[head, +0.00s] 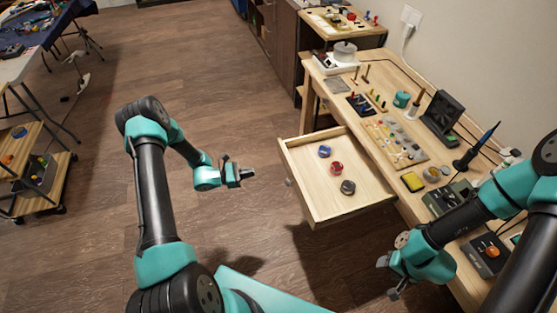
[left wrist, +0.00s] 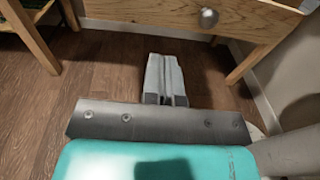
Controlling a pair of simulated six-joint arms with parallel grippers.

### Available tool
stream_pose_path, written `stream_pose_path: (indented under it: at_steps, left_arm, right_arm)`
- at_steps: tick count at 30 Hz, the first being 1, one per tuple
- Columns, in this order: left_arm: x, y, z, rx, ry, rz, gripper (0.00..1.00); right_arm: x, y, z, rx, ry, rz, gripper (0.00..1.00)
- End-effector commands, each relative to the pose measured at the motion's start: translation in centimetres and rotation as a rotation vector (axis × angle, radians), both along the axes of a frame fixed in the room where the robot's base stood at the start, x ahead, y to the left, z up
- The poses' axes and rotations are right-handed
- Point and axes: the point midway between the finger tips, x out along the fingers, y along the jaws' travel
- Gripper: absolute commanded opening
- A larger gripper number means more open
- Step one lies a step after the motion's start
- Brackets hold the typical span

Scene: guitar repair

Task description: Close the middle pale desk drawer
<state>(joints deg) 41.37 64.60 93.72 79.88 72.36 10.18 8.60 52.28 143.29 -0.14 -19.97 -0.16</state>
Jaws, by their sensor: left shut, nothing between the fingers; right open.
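The pale wooden desk drawer (head: 335,205) is pulled out from the desk in the head view. Three round things lie inside it: one blue, one red and one dark. Its front panel with a round knob (left wrist: 208,17) shows at the top of the left wrist view. My left gripper (head: 250,172) is shut and empty, to the left of the drawer front and apart from it. Its closed fingers (left wrist: 167,75) show in the left wrist view, below the panel. My right gripper (head: 388,278) is open and empty, near the desk's front edge, below the drawer in the picture.
The pale desk (head: 440,190) holds a tool board (head: 395,142), a yellow sponge-like block (head: 413,181), a soldering-iron-like tool (head: 478,148) and dark boxes. A shelf cart (head: 35,170) stands at the far left. The wooden floor (head: 230,75) left of the drawer is clear.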

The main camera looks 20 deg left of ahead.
Motion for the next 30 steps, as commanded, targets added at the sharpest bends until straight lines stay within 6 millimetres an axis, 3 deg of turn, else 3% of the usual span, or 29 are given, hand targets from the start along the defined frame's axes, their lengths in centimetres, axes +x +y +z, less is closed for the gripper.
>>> stream_pose_path:
  at_steps: [4, 16, 23, 30]
  left_arm:
    - [1.2, 1.9, 0.6, -0.057, -0.04, 0.071, 0.0]
    - [1.4, 1.8, 0.7, -0.06, -0.042, 0.073, 0.0]
    - [2.7, 0.1, 0.7, -0.058, -0.043, 0.07, 0.0]
    - [5.2, -2.9, 0.7, -0.058, -0.042, 0.069, 0.0]
  right_arm:
    - [0.0, 0.0, 0.0, 0.0, 0.0, 0.0, 0.51]
    - [0.0, 0.0, 0.0, 0.0, 0.0, 0.0, 0.51]
    - [0.0, 0.0, 0.0, 0.0, 0.0, 0.0, 0.51]
    - [0.0, 0.0, 0.0, 0.0, 0.0, 0.0, 0.51]
